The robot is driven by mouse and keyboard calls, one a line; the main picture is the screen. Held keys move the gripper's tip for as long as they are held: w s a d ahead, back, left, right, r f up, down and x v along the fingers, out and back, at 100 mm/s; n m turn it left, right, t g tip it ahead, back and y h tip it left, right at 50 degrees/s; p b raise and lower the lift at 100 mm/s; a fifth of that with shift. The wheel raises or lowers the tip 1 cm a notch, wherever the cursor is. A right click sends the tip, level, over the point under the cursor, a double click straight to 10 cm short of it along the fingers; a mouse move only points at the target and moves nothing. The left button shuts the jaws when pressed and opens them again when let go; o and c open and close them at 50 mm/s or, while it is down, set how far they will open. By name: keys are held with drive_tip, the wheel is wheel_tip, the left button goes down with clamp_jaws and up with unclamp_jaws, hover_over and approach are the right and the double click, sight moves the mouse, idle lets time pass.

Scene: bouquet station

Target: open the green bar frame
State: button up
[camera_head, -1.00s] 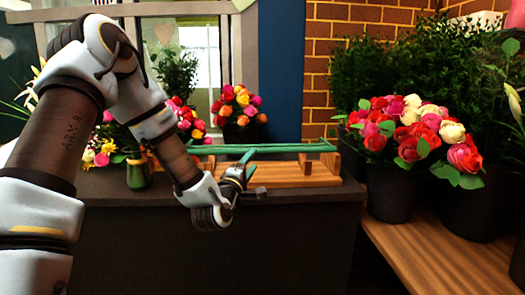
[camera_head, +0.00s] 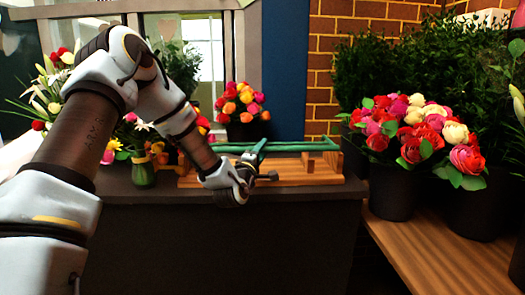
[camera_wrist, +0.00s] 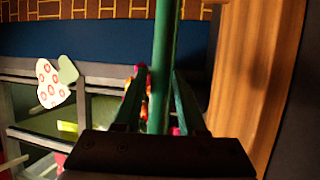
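The green bar frame (camera_head: 300,147) lies level above a wooden base (camera_head: 292,174) on the dark counter; its long bars reach the posts at the right. My gripper (camera_head: 257,152) is at the front of the frame, near the middle of its bars, and its tips overlap them in the head view. In the wrist view a green bar (camera_wrist: 165,45) runs between the two dark green fingers of my gripper (camera_wrist: 159,78), with gaps showing on both sides. The fingers look open around it; contact cannot be told. The frame's left end is partly hidden by my arm.
A green vase (camera_head: 143,172) with flowers stands left on the counter. A dark pot of bright flowers (camera_head: 242,128) is behind the frame. Buckets of roses (camera_head: 392,190) stand on a wooden bench (camera_head: 425,250) at the right. The counter's front edge is clear.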

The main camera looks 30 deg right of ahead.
clamp_jaws()
idle(1.1)
